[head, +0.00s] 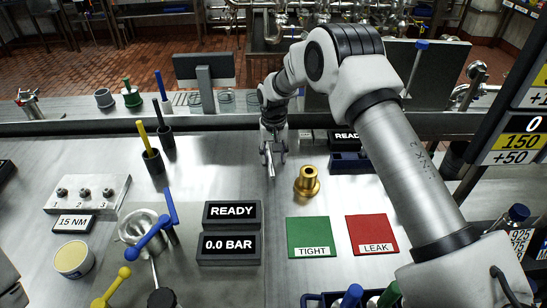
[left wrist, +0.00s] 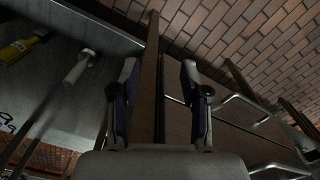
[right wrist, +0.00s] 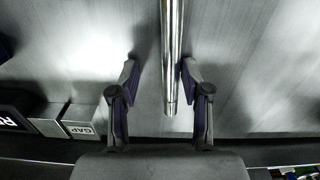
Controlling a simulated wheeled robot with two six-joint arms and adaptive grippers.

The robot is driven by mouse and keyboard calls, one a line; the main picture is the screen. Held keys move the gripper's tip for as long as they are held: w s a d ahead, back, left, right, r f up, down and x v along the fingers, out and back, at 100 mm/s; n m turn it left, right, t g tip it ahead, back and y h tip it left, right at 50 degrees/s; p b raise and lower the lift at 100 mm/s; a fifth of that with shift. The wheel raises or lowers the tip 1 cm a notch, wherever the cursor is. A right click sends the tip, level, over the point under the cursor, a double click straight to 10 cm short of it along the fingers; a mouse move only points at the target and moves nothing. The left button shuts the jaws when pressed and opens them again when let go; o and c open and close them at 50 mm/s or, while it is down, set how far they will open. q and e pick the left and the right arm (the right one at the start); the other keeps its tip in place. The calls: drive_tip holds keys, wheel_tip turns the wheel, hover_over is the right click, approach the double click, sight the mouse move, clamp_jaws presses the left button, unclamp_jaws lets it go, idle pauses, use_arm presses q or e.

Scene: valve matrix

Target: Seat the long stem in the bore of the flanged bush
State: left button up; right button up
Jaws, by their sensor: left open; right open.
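The flanged bush (head: 307,181) is a brass piece standing upright on the steel bench, its bore facing up. The long stem (head: 270,163) is a slim bright metal rod to the left of the bush and apart from it. My right gripper (head: 274,148) is at the stem, pointing down. In the right wrist view the stem (right wrist: 172,60) runs between the open fingers of my right gripper (right wrist: 158,75), nearer the right-hand finger. I cannot tell whether it touches that finger. My left gripper (left wrist: 160,75) is open and empty, away from both parts; the head view does not show it.
A green TIGHT pad (head: 308,235) and a red LEAK pad (head: 371,232) lie in front of the bush. READY (head: 231,212) and 0.0 BAR displays stand left of them. A dark blue holder (head: 350,163) is behind the bush. Blue and yellow handles stand at left.

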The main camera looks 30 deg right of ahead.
drive_tip(key=shift+s+d+r, duration=0.1)
drive_tip(key=shift+s, duration=0.1)
drive_tip(key=shift+c, duration=0.9)
clamp_jaws()
